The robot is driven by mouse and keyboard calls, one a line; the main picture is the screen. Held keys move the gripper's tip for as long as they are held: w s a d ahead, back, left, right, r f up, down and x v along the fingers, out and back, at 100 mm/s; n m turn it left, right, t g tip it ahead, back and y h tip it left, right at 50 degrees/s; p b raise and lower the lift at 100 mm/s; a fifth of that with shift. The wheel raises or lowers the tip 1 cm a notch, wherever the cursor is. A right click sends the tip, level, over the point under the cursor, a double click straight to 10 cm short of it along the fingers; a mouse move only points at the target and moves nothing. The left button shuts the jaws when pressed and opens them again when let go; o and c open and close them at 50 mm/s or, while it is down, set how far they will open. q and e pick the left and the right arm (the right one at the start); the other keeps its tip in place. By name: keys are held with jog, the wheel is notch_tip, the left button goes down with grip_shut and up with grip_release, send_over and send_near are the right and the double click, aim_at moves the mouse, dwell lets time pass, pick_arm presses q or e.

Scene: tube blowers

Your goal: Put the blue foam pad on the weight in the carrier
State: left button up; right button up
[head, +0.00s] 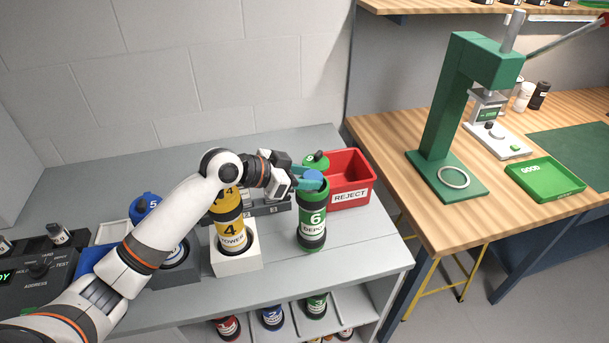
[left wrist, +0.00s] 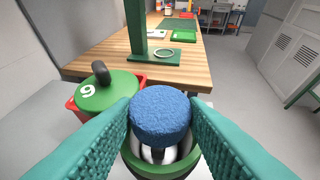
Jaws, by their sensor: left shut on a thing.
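The blue foam pad (left wrist: 160,115) is a round disc held between the two teal fingers of my left gripper (left wrist: 162,120) in the left wrist view. It also shows in the head view (head: 313,175), at the mouth of the green carrier (head: 312,217) labelled 6 DEPOT. The carrier stands upright and open. In the left wrist view a shiny metal part, seemingly the weight (left wrist: 158,153), shows inside the carrier below the pad. I cannot tell whether the pad touches it. My right gripper is not in view.
A red REJECT bin (head: 350,183) stands behind the carrier, with a green lid numbered 9 (left wrist: 107,94) by it. A yellow TOWER carrier (head: 230,222) stands to the left. A wooden bench with a green press (head: 445,115) and GOOD tray (head: 545,178) is at right.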

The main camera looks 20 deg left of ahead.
pick_arm(q)
jog(key=o, duration=1)
jog(key=b+v, duration=0.3)
jog(key=v, duration=0.9)
jog(key=shift+f, duration=0.1)
